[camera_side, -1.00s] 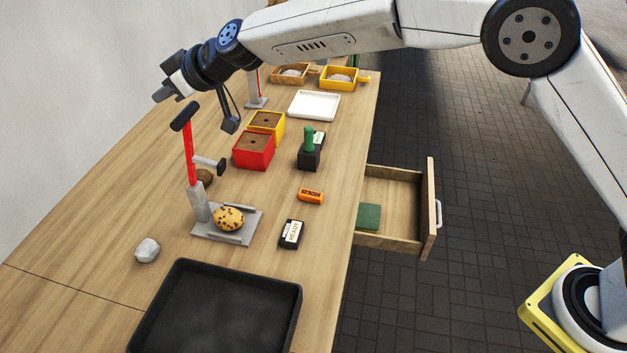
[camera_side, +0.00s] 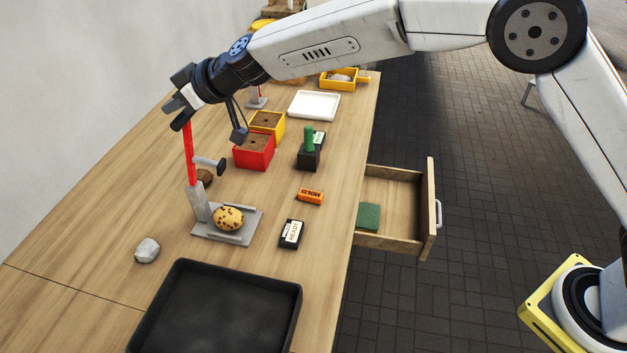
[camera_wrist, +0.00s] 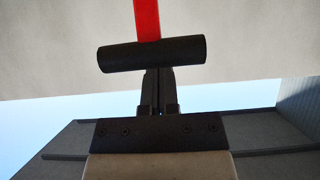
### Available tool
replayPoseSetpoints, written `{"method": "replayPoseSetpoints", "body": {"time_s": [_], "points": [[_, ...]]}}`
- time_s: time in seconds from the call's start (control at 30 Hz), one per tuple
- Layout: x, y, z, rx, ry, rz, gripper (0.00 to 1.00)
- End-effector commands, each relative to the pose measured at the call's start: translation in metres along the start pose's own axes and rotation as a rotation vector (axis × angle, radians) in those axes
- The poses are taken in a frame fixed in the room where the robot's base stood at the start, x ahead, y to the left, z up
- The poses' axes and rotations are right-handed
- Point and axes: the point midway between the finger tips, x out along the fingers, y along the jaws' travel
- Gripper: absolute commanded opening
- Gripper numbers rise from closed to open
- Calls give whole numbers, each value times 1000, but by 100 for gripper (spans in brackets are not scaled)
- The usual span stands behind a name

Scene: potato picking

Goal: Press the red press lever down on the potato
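The red press lever (camera_side: 188,155) stands nearly upright on its grey press stand (camera_side: 199,205). Its black crossbar handle (camera_side: 181,121) is at the top and also shows large in the wrist view (camera_wrist: 152,53). The speckled tan potato (camera_side: 229,218) lies on the press's grey base plate (camera_side: 213,237). My gripper (camera_side: 177,104) is at the lever's top, right by the handle. In the wrist view its fingers (camera_wrist: 158,88) are together, and the handle covers their tips. I cannot tell whether they touch the handle. Nothing shows held between the fingers.
A black tray (camera_side: 215,308) fills the front of the table, with a grey rock (camera_side: 147,250) beside it. Red (camera_side: 253,151) and yellow (camera_side: 268,121) boxes stand behind the press. An orange block (camera_side: 310,196) and dark labelled block (camera_side: 291,234) lie right. A drawer (camera_side: 398,205) is open.

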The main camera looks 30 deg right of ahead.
Motion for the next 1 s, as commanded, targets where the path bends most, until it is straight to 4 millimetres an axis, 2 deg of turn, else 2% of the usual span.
{"method": "replayPoseSetpoints", "body": {"time_s": [1.0], "points": [[-10,0,9,0,0,2,0]]}}
